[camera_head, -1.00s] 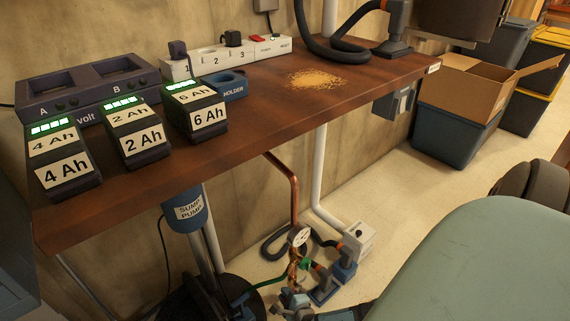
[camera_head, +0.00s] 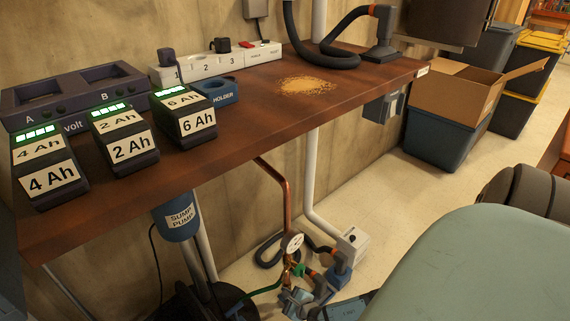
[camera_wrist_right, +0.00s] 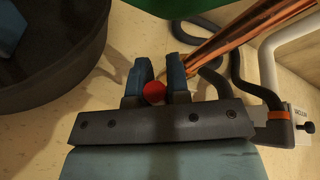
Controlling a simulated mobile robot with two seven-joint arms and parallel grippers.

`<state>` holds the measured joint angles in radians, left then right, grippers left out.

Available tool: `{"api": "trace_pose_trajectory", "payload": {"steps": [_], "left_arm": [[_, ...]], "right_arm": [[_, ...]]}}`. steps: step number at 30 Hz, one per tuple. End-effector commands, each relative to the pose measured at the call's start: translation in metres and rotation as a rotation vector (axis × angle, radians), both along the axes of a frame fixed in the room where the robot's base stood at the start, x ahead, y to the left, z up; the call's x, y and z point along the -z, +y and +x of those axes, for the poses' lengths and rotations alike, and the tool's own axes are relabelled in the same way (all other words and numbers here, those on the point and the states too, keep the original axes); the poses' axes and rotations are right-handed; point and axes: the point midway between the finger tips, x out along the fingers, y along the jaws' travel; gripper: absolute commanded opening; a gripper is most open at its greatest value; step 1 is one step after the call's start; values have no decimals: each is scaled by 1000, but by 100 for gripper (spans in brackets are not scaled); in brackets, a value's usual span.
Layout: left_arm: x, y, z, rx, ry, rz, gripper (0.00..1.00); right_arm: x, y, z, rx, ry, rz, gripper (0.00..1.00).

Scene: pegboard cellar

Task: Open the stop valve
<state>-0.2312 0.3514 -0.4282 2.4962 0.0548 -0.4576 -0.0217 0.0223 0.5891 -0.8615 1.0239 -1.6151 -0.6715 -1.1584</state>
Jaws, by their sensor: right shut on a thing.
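The copper pipe (camera_head: 286,195) runs down below the workbench to a cluster of fittings with a round white gauge (camera_head: 291,242). My right gripper (camera_head: 292,298) is low at this cluster, near the bottom edge of the head view. In the right wrist view, my right gripper (camera_wrist_right: 160,88) has its blue fingers on either side of a small red round part (camera_wrist_right: 154,93), apparently the stop valve's handle. It is shut on that part, most of which the fingers and palm hide. The valve body cannot be made out clearly. My left gripper is not in view.
A dark round tub (camera_head: 210,302) with the sump pump (camera_head: 177,216) stands left of the pipework. The wooden workbench (camera_head: 230,125) with batteries overhangs. Open floor lies to the right.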

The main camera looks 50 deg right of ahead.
Motion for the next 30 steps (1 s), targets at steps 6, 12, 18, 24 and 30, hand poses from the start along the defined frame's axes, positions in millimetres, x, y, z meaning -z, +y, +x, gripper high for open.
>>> {"api": "trace_pose_trajectory", "payload": {"steps": [6, 12, 18, 24, 30], "left_arm": [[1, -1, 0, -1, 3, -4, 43], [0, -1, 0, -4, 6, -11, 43], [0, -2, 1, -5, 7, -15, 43], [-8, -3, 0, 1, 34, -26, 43], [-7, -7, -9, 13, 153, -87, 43]], "right_arm": [[0, -1, 1, 2, -1, -2, 0], [0, -1, 1, 1, -1, -3, 42], [0, 0, 0, 0, 0, -2, 42], [-10, 1, -18, 0, 2, -3, 42], [-28, 7, -60, -1, 3, -1, 42]]}}
